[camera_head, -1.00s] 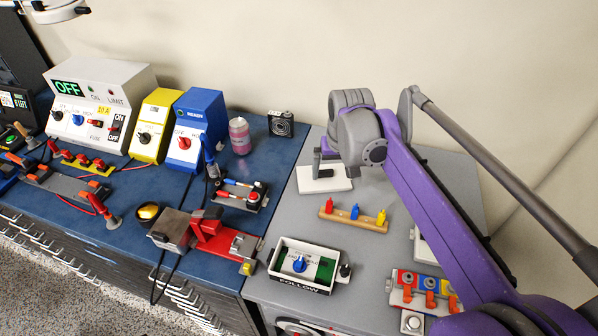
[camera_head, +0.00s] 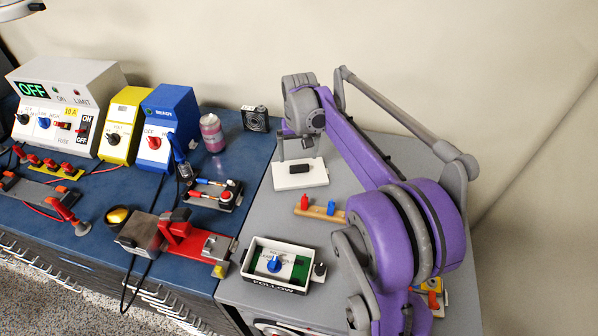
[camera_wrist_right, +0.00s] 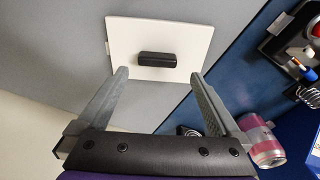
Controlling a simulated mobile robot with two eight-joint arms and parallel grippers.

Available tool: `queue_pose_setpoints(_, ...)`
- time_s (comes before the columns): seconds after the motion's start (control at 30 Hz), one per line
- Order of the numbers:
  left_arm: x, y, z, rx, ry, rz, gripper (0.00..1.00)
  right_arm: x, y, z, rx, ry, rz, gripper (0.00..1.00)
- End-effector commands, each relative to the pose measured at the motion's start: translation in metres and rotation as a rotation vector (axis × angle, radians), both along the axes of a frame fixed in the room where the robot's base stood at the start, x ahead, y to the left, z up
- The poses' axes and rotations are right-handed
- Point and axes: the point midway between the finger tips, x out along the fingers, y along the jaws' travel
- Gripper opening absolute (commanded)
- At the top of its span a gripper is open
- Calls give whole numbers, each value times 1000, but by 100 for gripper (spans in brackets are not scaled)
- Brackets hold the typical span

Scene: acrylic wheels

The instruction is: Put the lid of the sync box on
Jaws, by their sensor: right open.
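The lid is a white plate (camera_head: 290,184) with a black block handle (camera_head: 299,168), lying flat on the grey top. It also shows in the right wrist view (camera_wrist_right: 125,35), with its handle (camera_wrist_right: 157,60) facing the gap between the fingers. My right gripper (camera_head: 297,150) is open and empty, pointing down above the lid; the fingers appear apart from the handle. The sync box appears to be the open white box (camera_head: 250,262) marked FOLLOW, with a blue knob (camera_head: 274,264) inside and a black knob on its right side. My left gripper is not in view.
A wooden strip with coloured pegs (camera_head: 318,209) lies between lid and box. A red clamp device (camera_head: 185,238) stands left of the box. A pink can (camera_head: 212,133) stands behind on the blue mat.

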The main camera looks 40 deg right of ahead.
Motion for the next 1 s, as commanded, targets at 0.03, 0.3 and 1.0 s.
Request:
queue_pose_setpoints(0.03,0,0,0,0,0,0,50,-1,-1,-7,0,0,0,100)
queue_pose_setpoints(0.3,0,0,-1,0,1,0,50,-1,-5,-43,0,0,0,100)
queue_pose_setpoints(1.0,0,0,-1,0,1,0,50,0,-5,-46,0,0,0,24)
